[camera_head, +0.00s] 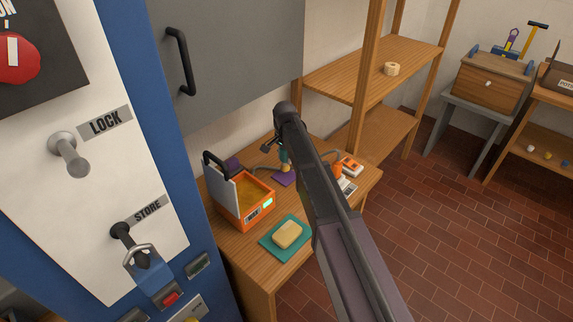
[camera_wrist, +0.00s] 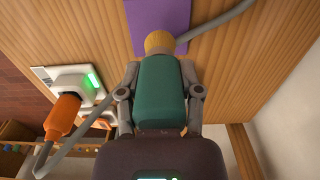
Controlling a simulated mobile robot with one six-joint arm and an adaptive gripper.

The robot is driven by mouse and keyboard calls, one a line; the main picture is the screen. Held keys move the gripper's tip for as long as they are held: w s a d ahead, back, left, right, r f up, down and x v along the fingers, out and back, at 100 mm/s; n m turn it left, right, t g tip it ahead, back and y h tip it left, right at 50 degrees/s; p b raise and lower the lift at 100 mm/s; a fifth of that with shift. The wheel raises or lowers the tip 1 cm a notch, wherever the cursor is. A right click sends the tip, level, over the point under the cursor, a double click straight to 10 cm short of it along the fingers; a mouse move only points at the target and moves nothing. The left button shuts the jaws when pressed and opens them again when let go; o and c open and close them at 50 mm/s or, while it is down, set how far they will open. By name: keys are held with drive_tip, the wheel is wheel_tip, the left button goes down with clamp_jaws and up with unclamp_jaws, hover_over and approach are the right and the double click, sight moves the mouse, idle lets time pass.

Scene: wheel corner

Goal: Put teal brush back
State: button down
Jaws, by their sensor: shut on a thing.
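The teal brush (camera_wrist: 160,90) is between the two fingers of my gripper (camera_wrist: 160,75) in the wrist view; the fingers are shut on its sides. Its rounded tan end points toward a purple mat (camera_wrist: 150,18). In the head view the brush (camera_head: 284,156) shows as a small teal piece beside my arm, over the purple mat (camera_head: 284,179) on the wooden bench. My gripper (camera_head: 280,153) is partly hidden there by my own arm. I cannot tell whether the brush touches the mat.
An orange box (camera_head: 243,208) with a raised lid stands left on the bench (camera_head: 253,267). A yellow sponge (camera_head: 288,233) lies on a teal mat (camera_head: 268,244) in front. An orange plug (camera_wrist: 63,113) with a grey cable sits in a white unit (camera_wrist: 82,82). Wooden shelves (camera_head: 340,77) stand behind.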

sight(285, 164)
drive_tip(key=shift+s+f+b, duration=0.1)
drive_tip(key=shift+f+b, duration=1.15)
drive_tip(key=shift+f, duration=0.3)
drive_tip(key=shift+f, duration=0.1)
drive_tip(key=shift+c, duration=1.3)
unclamp_jaws()
wheel_tip(285, 164, up, 3)
drive_tip(key=shift+f+p, duration=0.1)
drive_tip(key=shift+p, duration=1.15)
drive_tip(key=r+p, duration=0.2)
drive_tip(key=shift+w+a+r+p, duration=0.15)
drive_tip(key=shift+w+r+p, duration=0.1)
drive_tip(key=shift+r+p, duration=0.15)
wheel_tip(285, 164, up, 8)
drive_tip(key=p, duration=0.8)
